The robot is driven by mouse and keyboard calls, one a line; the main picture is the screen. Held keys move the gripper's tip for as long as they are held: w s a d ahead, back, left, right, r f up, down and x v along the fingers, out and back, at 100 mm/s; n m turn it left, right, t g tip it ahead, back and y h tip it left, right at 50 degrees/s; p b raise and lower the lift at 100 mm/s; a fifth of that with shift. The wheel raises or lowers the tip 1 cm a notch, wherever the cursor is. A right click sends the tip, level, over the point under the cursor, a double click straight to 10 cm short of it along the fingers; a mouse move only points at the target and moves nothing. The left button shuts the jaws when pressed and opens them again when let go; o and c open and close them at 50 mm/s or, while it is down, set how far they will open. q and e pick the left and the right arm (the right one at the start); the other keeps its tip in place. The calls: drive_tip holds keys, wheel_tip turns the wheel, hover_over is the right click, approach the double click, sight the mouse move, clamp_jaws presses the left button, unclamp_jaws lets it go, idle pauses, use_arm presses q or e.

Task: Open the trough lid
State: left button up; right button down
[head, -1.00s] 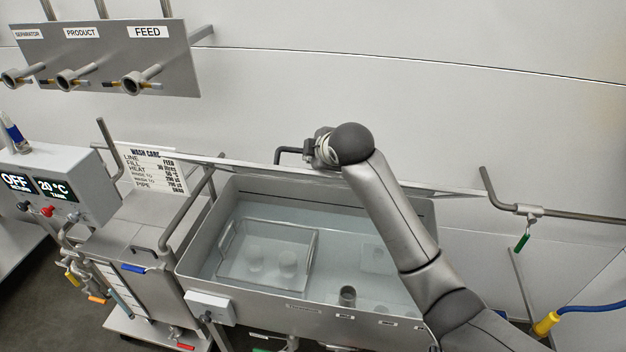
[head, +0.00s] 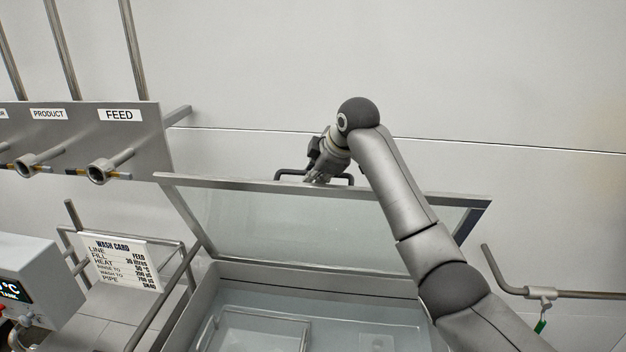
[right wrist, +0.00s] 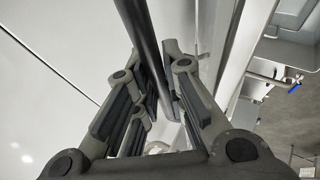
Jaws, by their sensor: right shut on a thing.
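The trough lid (head: 290,222) is a framed, see-through panel, tilted up along the back of the trough (head: 210,290) in the head view. Its dark bar handle (head: 290,173) sits at the top edge. My right gripper (head: 318,177) is at this handle, its arm reaching over the trough from the lower right. In the right wrist view the dark handle bar (right wrist: 140,40) runs between the fingers of my right gripper (right wrist: 160,95), which is shut on it. My left gripper is in neither view.
Inside the trough lies a clear basket (head: 262,330). To the left are a wash card (head: 120,262), a control box (head: 40,270) and a pipe panel labelled FEED (head: 120,115). A bent pipe (head: 560,294) is at the right. The wall behind is bare.

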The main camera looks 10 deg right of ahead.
drive_tip(key=shift+w+d+r, duration=0.15)
drive_tip(key=shift+w+r, duration=0.05)
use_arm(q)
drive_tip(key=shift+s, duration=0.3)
use_arm(e)
drive_tip(key=c, duration=1.7)
unclamp_jaws()
drive_tip(key=shift+o, duration=1.1)
drive_tip(key=shift+w+f, duration=0.1)
drive_tip(key=shift+f, duration=0.05)
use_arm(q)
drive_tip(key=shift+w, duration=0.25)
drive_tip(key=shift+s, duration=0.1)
use_arm(e)
drive_tip(key=v, duration=1.2)
